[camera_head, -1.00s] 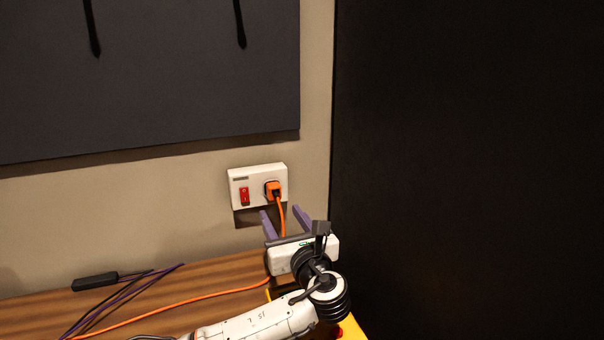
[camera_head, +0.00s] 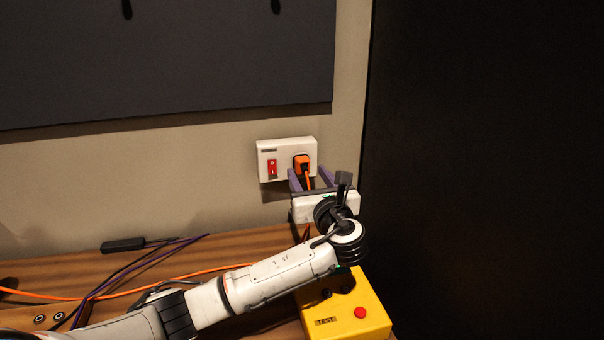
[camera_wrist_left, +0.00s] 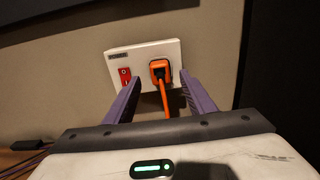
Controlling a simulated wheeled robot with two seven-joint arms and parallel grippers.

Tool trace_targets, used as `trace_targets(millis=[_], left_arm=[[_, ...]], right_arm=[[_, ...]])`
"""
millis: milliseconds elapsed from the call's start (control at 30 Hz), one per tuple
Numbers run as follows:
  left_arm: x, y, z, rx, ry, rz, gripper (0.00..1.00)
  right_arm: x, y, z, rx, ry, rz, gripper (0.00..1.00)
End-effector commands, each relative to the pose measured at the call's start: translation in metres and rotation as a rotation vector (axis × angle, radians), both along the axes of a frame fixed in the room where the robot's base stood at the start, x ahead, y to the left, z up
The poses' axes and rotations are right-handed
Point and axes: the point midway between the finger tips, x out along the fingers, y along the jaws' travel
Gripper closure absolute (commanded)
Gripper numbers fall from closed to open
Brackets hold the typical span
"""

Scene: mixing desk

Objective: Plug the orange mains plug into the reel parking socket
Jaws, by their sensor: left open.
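The orange mains plug (camera_head: 302,163) sits in the right side of a white wall socket box (camera_head: 287,146) with a red switch. Its orange cord hangs down from it. The plug also shows in the left wrist view (camera_wrist_left: 159,69), between and beyond the purple fingers. My left gripper (camera_head: 312,178) is open, its fingers pointing at the socket box, just below and in front of the plug; I cannot tell whether they touch anything. A yellow box (camera_head: 347,308) with a red button stands at the desk's right front, partly hidden by my left arm; no socket shows on it clearly. My right gripper is not in view.
The wooden desk (camera_head: 70,268) runs along the wall. Purple and dark cables and a black connector (camera_head: 123,244) lie at its left, with the orange cord crossing it. A dark panel (camera_head: 480,170) closes off the right side.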

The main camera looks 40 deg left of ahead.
Motion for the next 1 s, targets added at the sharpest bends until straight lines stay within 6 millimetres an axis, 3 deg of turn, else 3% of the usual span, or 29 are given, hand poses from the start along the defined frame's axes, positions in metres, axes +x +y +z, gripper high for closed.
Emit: trace_targets(millis=[333,1000], left_arm=[[0.023,0.027,0.001,0.0,-0.001,0.001,0.5],[0.025,0.03,0.001,0.0,-0.001,0.0,0.5]], right_arm=[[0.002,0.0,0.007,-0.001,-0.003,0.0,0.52],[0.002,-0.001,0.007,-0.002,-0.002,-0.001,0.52]])
